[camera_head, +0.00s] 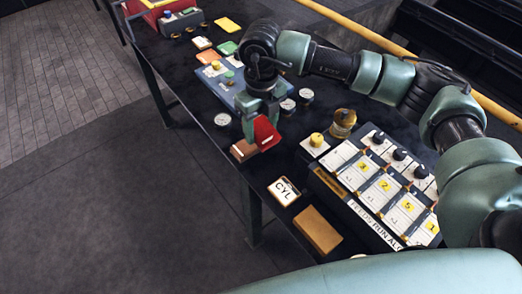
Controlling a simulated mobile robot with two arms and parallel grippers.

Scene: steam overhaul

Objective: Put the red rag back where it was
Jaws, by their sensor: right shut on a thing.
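My right gripper (257,125) reaches in from the right over the dark table and points down. It is shut on the red rag (266,134), which shows as a small red piece with a pale mark at the fingertips. The rag is at the table's near left edge, just beside a brown block (242,150). I cannot tell whether the rag touches the block or the table. My left gripper is not in view.
A blue board (215,82) with gauges beside it lies behind the gripper. A panel with numbered cards and black knobs (385,190) stands to the right. A yellow rail (360,32) runs behind.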

